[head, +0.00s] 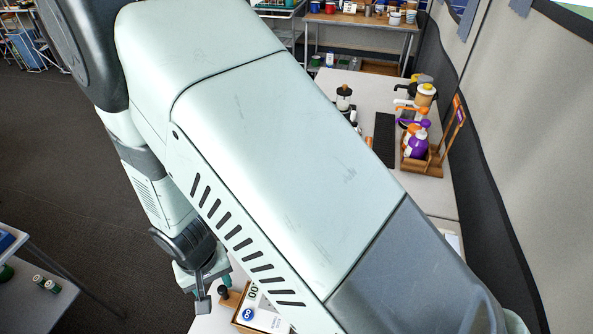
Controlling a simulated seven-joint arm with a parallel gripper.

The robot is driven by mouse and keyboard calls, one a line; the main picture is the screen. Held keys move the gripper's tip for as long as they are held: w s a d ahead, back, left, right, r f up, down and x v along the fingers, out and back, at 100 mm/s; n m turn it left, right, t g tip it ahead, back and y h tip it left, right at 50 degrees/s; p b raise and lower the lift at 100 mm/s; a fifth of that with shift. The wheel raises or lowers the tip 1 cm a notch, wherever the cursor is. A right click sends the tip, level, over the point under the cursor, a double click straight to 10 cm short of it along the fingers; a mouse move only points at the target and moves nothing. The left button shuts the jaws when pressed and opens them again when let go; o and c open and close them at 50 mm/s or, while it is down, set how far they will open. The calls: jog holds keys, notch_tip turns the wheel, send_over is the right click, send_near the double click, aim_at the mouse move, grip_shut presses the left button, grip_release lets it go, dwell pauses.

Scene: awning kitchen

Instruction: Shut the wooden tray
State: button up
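A wooden tray or box (234,300) shows at the bottom centre, mostly hidden behind my arm. Its visible part is a light wooden edge with a small dark round piece by it. A white packet with a blue round label (262,319) lies in or on it; I cannot tell which. Whether the tray stands open or shut is hidden. My gripper (212,293) points down just left of the wooden edge, apart from it as far as I can see. Its fingers are small and partly covered, so their opening is unclear.
My arm covers the middle of the view. A white counter (365,87) runs along the partition at right. A table with small cans (39,281) stands lower left. Floor between is clear.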

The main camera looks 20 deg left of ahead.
jog(key=shift+a+r, duration=0.25)
jog(key=shift+a, duration=0.6)
notch_tip(320, 180, up, 10)
jog(key=w+d+r+h, duration=0.1)
jog(key=w+d+r, duration=0.4)
jog(key=d+r, duration=0.3)
jog(key=w+d+r+h, duration=0.1)
jog(key=w+d+r, duration=0.4)
jog(key=d+r, duration=0.2)
jog(key=shift+w+d+r+n+h, duration=0.3)
jog(key=shift+d+r+n, duration=0.1)
jog(key=shift+d, duration=0.5)
jog(key=shift+f, duration=0.1)
